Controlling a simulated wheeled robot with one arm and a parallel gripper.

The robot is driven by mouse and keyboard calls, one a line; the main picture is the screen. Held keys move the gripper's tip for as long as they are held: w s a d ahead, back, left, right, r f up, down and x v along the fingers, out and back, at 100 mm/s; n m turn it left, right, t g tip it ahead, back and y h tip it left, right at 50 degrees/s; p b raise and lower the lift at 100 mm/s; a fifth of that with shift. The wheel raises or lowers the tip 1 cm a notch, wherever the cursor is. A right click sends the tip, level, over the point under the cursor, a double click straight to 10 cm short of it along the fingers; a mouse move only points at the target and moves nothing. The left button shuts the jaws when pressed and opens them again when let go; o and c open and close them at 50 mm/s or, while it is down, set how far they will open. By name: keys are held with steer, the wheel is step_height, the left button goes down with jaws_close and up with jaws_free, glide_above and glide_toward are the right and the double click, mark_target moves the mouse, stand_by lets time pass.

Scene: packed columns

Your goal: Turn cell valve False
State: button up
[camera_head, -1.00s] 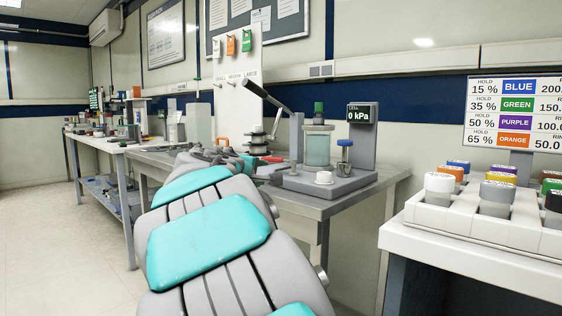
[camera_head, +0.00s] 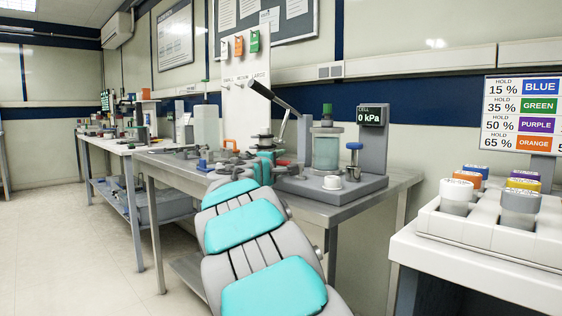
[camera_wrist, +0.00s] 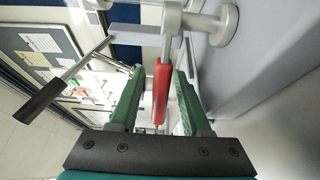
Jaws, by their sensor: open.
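A red handle (camera_wrist: 161,92) on a grey metal fitting (camera_wrist: 172,18) lies between my gripper's green fingers in the wrist view. I cannot tell whether either finger touches it. My gripper (camera_wrist: 160,78) is open around it. In the head view, my gripper is mostly hidden behind my arm, beside the grey test station (camera_head: 335,187). No label shows which part is the cell valve.
A black-handled lever (camera_head: 273,98) rises over the station, and its handle (camera_wrist: 38,100) shows at left in the wrist view. A white rack (camera_head: 480,233) with coloured caps stands at right. Tools crowd the steel bench left of the station. The floor at left is clear.

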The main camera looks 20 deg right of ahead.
steer(key=shift+w+d, duration=0.15)
steer(key=shift+d, duration=0.05)
jaws_close()
stand_by(0.3)
steer(key=shift+f, duration=0.1)
stand_by(1.0)
